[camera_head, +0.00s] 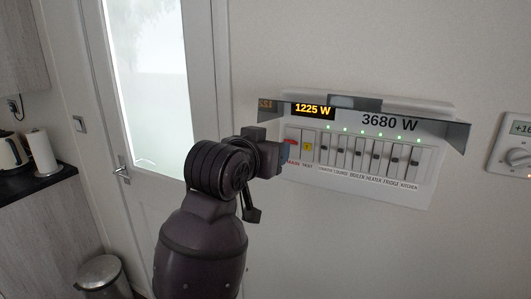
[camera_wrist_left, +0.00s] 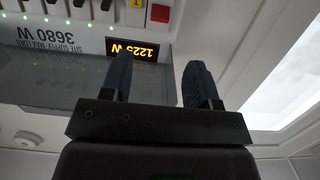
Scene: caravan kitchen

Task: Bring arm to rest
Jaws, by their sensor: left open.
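My left arm (camera_head: 203,240) rises from the bottom of the head view, in front of the wall. Its gripper (camera_head: 283,153) is at the left end of the white breaker panel (camera_head: 395,188), by the red switch (camera_head: 291,142). In the left wrist view the gripper (camera_wrist_left: 160,82) is open, with two dark fingers apart and nothing between them. The red switch (camera_wrist_left: 161,13) shows beyond the fingers there. I cannot tell whether the fingers touch the panel. My right gripper is not in view.
The panel has a row of switches with green lights and a display (camera_head: 314,110) reading 1225 W under a clear raised cover (camera_head: 455,132). A thermostat (camera_head: 517,150) is at the right. A door (camera_head: 150,90), a bin (camera_head: 102,277), a kettle (camera_head: 11,151) and a paper roll (camera_head: 41,152) are at the left.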

